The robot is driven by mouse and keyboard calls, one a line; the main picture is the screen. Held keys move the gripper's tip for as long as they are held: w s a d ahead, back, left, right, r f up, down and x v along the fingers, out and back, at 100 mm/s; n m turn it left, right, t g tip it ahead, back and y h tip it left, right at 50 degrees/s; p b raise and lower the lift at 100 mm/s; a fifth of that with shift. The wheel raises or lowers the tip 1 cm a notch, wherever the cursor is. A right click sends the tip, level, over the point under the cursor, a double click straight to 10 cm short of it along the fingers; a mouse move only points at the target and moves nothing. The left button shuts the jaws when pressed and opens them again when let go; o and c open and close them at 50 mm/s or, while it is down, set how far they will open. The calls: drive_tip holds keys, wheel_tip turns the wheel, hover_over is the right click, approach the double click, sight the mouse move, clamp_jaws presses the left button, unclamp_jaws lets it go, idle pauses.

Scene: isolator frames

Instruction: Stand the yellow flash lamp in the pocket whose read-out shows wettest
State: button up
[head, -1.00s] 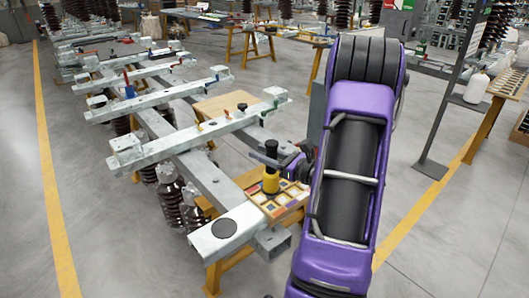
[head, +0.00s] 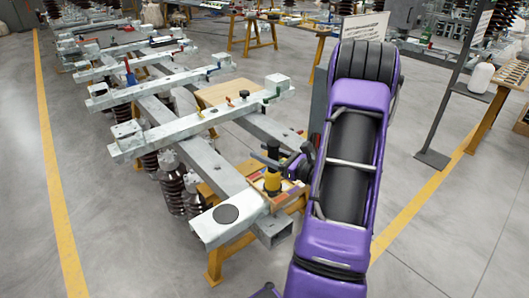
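The yellow flash lamp (head: 272,181) with its black top is upright at the shallow pocket tray (head: 292,199), in the middle of the head view. My gripper (head: 269,161) is at the lamp's upper part, coming from the right, with a dark finger reaching across it. The fingers are too small to tell whether they are closed on the lamp. I cannot tell whether the lamp's base rests in a pocket or hangs just above. The tray is partly hidden by the lamp, my arm and a grey beam end. No read-out is legible.
Grey steel beams (head: 205,120) with several insulators (head: 172,190) stand left of and behind the tray. A near beam end (head: 228,213) lies close to the tray's left. A sign post (head: 448,110) stands at the right. The floor between yellow lines is clear in front.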

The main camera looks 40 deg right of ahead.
drive_tip(key=shift+o, duration=0.9)
drive_tip(key=v, duration=1.2)
drive_tip(key=shift+r, duration=0.2)
